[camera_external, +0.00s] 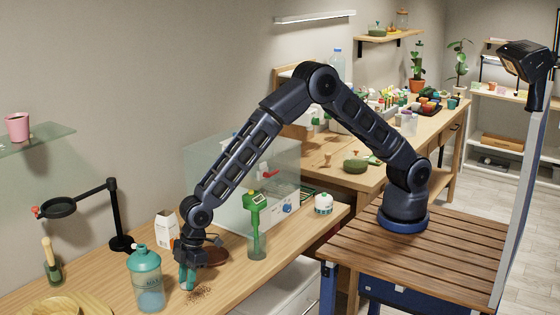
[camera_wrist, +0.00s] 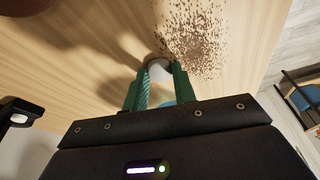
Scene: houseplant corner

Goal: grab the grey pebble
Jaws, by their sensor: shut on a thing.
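My gripper (camera_external: 187,279) points down with its green fingers close to the wooden bench, beside a scatter of brown crumbs (camera_external: 199,294). In the wrist view the fingers of my gripper (camera_wrist: 161,74) are shut on a small, rounded grey pebble (camera_wrist: 159,67), which shows between the tips. Its lower part is hidden by the fingers. The pebble cannot be made out in the external view. I cannot tell whether it still touches the bench. The crumbs (camera_wrist: 196,38) lie just beyond the right fingertip in the wrist view.
A teal-capped bottle (camera_external: 149,283) stands close left of my gripper. A white carton (camera_external: 167,227) and a brown round dish (camera_external: 213,256) are behind it. A clear cup with a green tool (camera_external: 257,243) stands to the right, before a glass tank (camera_external: 225,180).

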